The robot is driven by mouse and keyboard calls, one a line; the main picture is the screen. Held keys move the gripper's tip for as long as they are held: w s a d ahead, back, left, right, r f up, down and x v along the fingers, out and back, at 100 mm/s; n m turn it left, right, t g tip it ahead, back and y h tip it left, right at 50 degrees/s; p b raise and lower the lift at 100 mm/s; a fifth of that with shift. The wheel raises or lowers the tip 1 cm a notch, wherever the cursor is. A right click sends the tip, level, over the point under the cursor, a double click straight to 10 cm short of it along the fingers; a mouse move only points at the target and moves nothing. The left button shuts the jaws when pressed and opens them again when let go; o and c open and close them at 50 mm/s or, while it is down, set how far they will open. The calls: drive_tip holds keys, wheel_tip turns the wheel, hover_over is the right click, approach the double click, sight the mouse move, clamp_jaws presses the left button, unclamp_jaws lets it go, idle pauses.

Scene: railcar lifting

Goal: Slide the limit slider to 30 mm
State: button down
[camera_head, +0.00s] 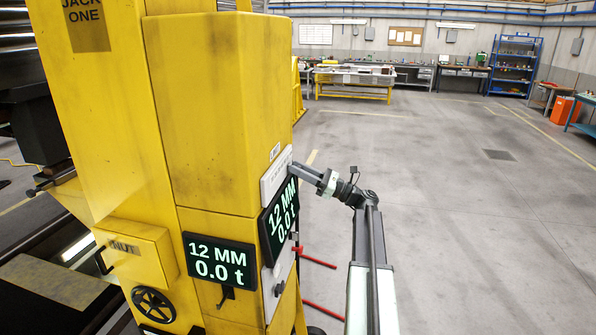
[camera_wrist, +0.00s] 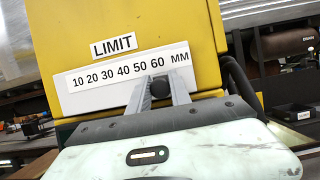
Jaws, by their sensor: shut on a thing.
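The limit slider's dark round knob (camera_wrist: 159,88) shows in the wrist view just below the 60 mark. It is on a white scale plate (camera_wrist: 95,96) marked 10 to 60 MM, under a LIMIT label. My gripper (camera_wrist: 160,80) is shut on the knob, with one grey finger on each side of it. In the head view my gripper (camera_head: 298,168) reaches from the right to the side of the yellow jack (camera_head: 215,110). The knob is hidden there, and the white scale plate (camera_head: 272,180) shows edge-on.
Two black displays, a front one (camera_head: 219,262) and a side one (camera_head: 279,222), read 12 MM and 0.0 t. Red bars (camera_head: 318,262) stick out low at the jack's right. Open grey floor (camera_head: 470,200) lies to the right, with workbenches at the back.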

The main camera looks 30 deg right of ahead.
sight(279, 176)
drive_tip(key=s+a, duration=0.6)
drive_tip(key=a, duration=0.1)
drive_tip(key=shift+d, duration=0.1)
drive_tip(key=c, duration=1.2)
unclamp_jaws()
drive_tip(key=shift+d+f, duration=0.1)
